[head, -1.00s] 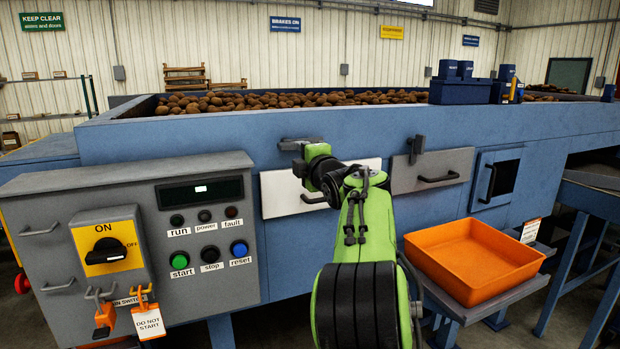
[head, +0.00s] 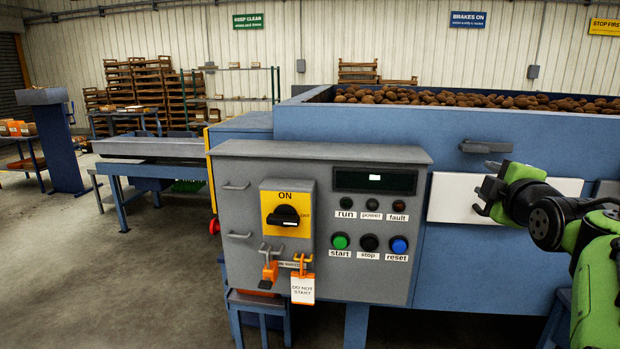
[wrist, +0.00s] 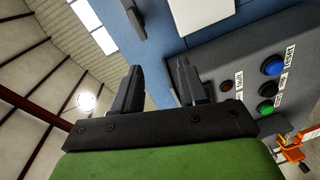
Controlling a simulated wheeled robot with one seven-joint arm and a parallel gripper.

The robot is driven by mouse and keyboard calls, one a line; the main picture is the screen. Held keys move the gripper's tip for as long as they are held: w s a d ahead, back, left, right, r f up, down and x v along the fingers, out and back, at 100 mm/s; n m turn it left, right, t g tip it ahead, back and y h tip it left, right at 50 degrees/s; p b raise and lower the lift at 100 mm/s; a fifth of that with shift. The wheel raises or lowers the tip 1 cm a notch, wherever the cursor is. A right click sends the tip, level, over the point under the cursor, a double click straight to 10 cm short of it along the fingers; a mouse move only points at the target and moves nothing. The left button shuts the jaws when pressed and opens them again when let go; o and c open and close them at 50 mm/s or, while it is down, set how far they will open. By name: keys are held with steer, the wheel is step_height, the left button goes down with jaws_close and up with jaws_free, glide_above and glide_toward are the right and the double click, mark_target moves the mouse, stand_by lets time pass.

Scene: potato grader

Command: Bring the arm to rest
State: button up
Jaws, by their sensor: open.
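My green and black arm reaches in from the right edge of the head view. My gripper (head: 484,192) is raised in front of the grader's white panel (head: 455,199), just right of the grey control box (head: 375,279). In the wrist view the two black fingers (wrist: 161,84) stand apart with nothing between them. The control box also shows in the wrist view (wrist: 222,65), beyond the fingers. I cannot tell how far the fingertips are from the white panel.
The blue grader (head: 440,124) holds a bed of potatoes (head: 470,98). The box has a yellow switch (head: 286,208) marked ON, an orange padlock (head: 269,271) and a DO NOT START tag (head: 303,289). Open floor (head: 120,285) lies to the left.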

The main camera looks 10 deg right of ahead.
steer(key=s+a+f+m+g+y+p, duration=0.1)
steer(key=s+a+f+m+g, duration=0.1)
steer(key=s+a, duration=0.3)
steer(key=s+a+f+m+g+y, duration=0.1)
steer(key=s+a+f+m+y, duration=0.15)
steer(key=a, duration=0.35)
steer(key=s+a+f+m+g, duration=0.2)
steer(key=s+a+f, duration=0.2)
steer(key=s, duration=0.3)
steer(key=s+a+f+m+g+p, duration=0.1)
steer(key=s+a+f+m+g, duration=0.2)
steer(key=s+f, duration=0.4)
steer(key=s+a+f+m+g+p, duration=0.1)
steer(key=s+a+f+m+g, duration=0.1)
steer(key=s+a+f, duration=0.3)
steer(key=s+a+m, duration=0.1)
steer(key=s, duration=0.2)
steer(key=shift+s+f+g, duration=0.2)
steer(key=shift+g, duration=0.2)
steer(key=shift+y, duration=0.25)
